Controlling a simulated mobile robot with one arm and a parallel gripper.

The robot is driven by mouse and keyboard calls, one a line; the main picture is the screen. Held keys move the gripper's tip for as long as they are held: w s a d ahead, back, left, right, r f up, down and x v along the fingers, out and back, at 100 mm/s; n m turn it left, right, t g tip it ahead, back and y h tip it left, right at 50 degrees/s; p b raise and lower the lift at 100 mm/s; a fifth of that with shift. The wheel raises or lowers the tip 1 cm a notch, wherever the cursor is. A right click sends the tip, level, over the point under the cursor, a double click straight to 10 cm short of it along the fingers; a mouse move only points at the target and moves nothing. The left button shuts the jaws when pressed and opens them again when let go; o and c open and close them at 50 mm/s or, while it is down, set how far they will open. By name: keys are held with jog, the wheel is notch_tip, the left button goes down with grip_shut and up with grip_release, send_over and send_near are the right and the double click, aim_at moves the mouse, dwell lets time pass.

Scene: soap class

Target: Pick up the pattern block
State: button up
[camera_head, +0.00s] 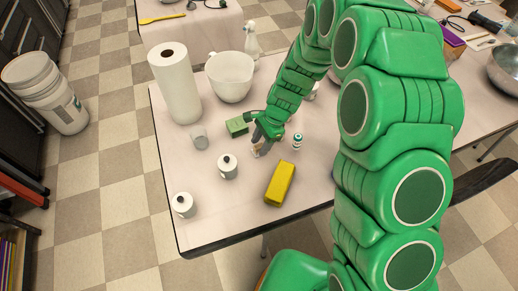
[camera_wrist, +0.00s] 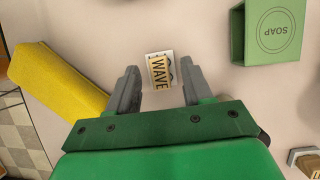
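A small block with a tan "WAVE" label and a dark wavy mark (camera_wrist: 160,72) lies on the table in the wrist view; it looks like the pattern block. My gripper (camera_wrist: 160,66) is open, with one grey finger on each side of the block and a gap at both sides. In the head view my gripper (camera_head: 262,147) is low over the table between the green soap box and the yellow block, and the labelled block is mostly hidden by the fingers.
A green SOAP box (camera_wrist: 268,35) stands to the right, and a yellow block (camera_wrist: 55,80) lies close at left. On the table (camera_head: 215,222) also stand a paper towel roll (camera_head: 175,85), a white bowl (camera_head: 231,77), a small grey cup (camera_head: 199,138) and white jars (camera_head: 228,168). The front of the table is clear.

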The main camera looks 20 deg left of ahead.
grip_shut()
jog(key=shift+r, duration=0.1)
jog(key=shift+r, duration=0.6)
jog(key=s+d+r, duration=0.9)
jog(key=s+r, duration=0.1)
jog(key=r, duration=0.1)
jog(key=shift+s+r, duration=0.3)
jog(key=shift+s, duration=0.1)
